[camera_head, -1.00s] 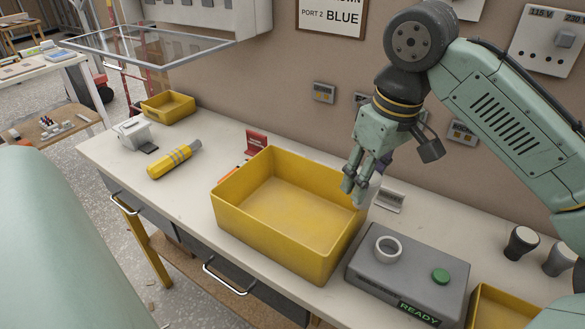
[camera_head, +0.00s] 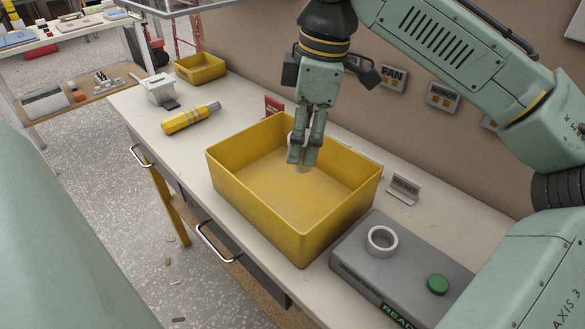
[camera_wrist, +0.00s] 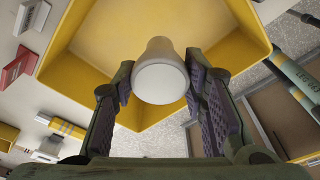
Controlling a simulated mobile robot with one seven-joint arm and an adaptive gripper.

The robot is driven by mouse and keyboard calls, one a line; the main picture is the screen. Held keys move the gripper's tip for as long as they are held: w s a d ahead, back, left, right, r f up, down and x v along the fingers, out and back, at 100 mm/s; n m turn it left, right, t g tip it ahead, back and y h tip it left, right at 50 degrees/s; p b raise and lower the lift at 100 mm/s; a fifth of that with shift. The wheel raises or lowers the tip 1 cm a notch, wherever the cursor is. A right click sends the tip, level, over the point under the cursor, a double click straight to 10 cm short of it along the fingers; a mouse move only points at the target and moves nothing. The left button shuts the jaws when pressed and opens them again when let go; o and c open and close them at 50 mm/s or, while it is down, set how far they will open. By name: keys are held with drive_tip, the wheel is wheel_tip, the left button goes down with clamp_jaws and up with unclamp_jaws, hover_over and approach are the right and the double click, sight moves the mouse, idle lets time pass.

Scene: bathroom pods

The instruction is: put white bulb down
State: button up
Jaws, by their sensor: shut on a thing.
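My gripper (camera_head: 303,160) is shut on the white bulb (camera_wrist: 160,72). In the wrist view the pale bulb sits between the two fingers, its round end toward the camera. In the head view only a small part of the bulb (camera_head: 302,168) shows under the fingertips. The gripper points down over the large yellow bin (camera_head: 262,225), near its back wall. The bin's floor looks empty. I cannot tell whether the bulb touches the bin.
A grey tester box (camera_head: 350,262) with a white ring (camera_head: 381,240) and a green button (camera_head: 437,284) stands right of the bin. A yellow-grey tool (camera_head: 190,118), a white device (camera_head: 161,90) and a small yellow bin (camera_head: 200,68) are at left. Labelled wall plates line the back.

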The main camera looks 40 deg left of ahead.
wheel_tip(320, 180, down, 9)
drive_tip(key=shift+f+p, duration=0.1)
drive_tip(key=shift+p, duration=0.35)
drive_tip(key=shift+f, duration=0.1)
drive_tip(key=o, duration=1.3)
drive_tip(key=r, duration=0.4)
drive_tip(key=d+r+b, duration=0.1)
drive_tip(key=r, duration=0.3)
drive_tip(key=w+r, duration=0.1)
drive_tip(key=r, duration=0.3)
drive_tip(key=shift+d+r, duration=0.1)
drive_tip(key=shift+d, duration=0.1)
